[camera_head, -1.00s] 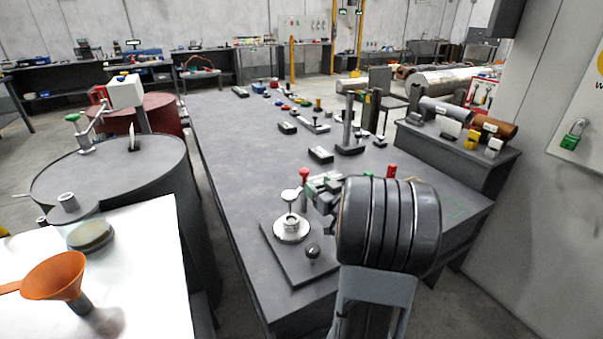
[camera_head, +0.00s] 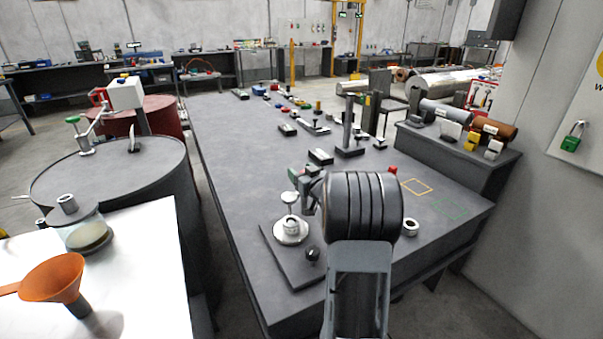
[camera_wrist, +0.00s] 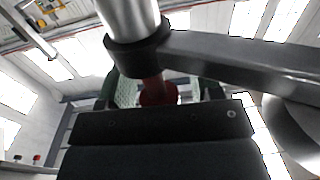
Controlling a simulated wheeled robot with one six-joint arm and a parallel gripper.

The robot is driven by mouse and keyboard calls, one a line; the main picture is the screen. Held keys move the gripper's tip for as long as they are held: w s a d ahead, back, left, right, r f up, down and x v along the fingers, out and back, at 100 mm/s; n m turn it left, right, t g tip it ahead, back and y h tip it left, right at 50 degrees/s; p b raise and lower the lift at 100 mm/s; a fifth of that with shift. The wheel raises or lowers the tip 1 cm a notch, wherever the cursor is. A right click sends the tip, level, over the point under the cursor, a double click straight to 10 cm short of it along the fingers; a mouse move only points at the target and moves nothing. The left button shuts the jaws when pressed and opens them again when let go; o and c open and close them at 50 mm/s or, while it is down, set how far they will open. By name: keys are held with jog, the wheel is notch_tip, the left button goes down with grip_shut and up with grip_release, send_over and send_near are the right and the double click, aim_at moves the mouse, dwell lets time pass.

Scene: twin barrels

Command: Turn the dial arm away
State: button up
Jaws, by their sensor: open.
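The dial (camera_head: 291,231) is a pale round base with a short post and a small pale disc on top, on a dark plate (camera_head: 290,262) near the table's front left corner. My gripper (camera_head: 301,174) is just behind and above it, its greenish fingers partly hidden by my wrist. In the wrist view, the grey dial arm (camera_wrist: 240,55) runs from the right to a dark collar under a silver cylinder (camera_wrist: 130,18). A red part (camera_wrist: 157,92) shows below the collar between my open green fingers (camera_wrist: 160,88). Contact cannot be told.
A black knob (camera_head: 312,254) stands on the plate's front. A pale ring (camera_head: 411,227) lies right of my wrist. A dark post on a base (camera_head: 349,150) and several small parts are farther back. The table's left middle is clear. Barrels (camera_head: 110,182) stand at left.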

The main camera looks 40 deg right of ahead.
grip_shut()
dwell(0.4)
